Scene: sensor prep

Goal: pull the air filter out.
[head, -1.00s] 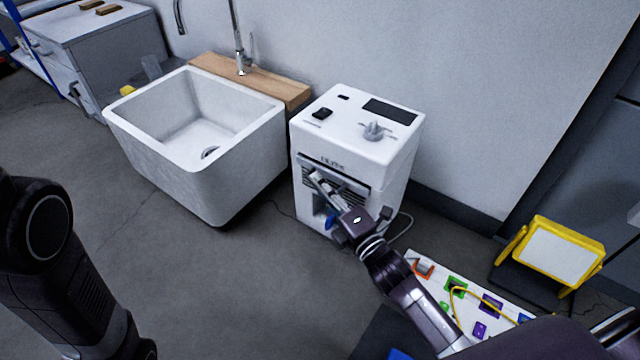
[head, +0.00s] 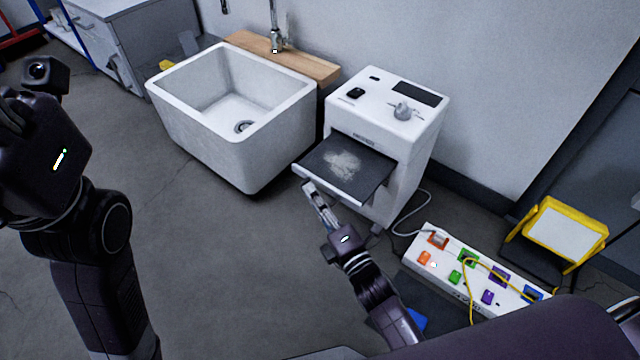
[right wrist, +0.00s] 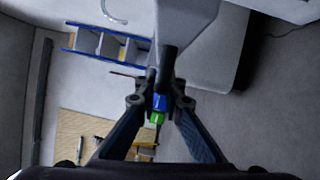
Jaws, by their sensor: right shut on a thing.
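The air filter (head: 343,163) is a dark flat panel with a pale dusty patch and a white front edge. In the head view it sticks far out of the slot in the front of the white machine (head: 372,120), roughly level; whether its back end is still inside is hard to tell. My right gripper (head: 308,188) is shut on the filter's front edge. In the right wrist view the two fingers (right wrist: 162,100) close around a part that is seen edge-on. My left arm is at the left of the head view; its fingertips are not clear.
A white sink (head: 205,130) with a wooden ledge stands left of the machine. A power strip (head: 470,270) with coloured switches and a yellow cable lies at the right, near a yellow-framed lamp (head: 555,240). The floor left of the filter is clear.

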